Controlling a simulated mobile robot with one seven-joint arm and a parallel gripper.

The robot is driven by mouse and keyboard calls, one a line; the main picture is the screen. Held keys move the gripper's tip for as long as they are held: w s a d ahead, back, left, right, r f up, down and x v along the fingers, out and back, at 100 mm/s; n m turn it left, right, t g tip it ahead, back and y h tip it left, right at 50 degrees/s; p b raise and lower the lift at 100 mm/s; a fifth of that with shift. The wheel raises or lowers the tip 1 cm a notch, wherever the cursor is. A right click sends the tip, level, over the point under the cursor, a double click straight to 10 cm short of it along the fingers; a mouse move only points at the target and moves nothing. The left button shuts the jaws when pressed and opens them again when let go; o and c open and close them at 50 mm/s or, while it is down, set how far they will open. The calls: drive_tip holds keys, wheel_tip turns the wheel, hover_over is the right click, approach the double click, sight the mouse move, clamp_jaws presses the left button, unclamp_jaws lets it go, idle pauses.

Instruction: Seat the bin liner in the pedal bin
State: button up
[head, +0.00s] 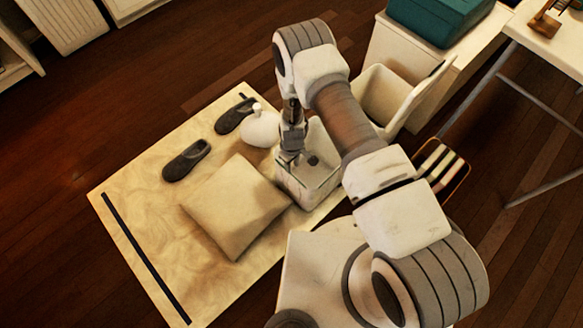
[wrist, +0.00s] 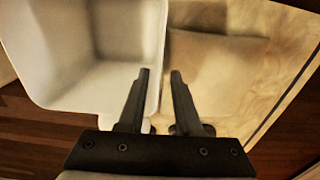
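The bin liner (head: 318,185), an open white box-shaped bucket, stands upright beside the cushion at the mat's right edge. A small dark spot shows inside it. My gripper (head: 288,158) points down at the liner's left wall. In the wrist view the liner (wrist: 75,85) fills the left side, and its wall runs between the two fingertips of my gripper (wrist: 160,73). The fingers are apart, with a gap showing around the wall. The pedal bin (head: 376,92) is a cream bin behind my arm, with its lid (head: 424,92) raised on the right. My arm hides part of it.
The beige cushion (head: 234,207) lies left of the liner on the patterned mat (head: 140,190). Two dark slippers (head: 187,160) and a white rounded vessel (head: 261,130) are also there. A cream cabinet with a teal box (head: 437,20) stands behind the bin. A striped item (head: 440,168) lies right.

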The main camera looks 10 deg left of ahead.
wheel_tip(320, 180, up, 10)
drive_tip(key=p, duration=0.2)
drive_tip(key=shift+f, duration=0.2)
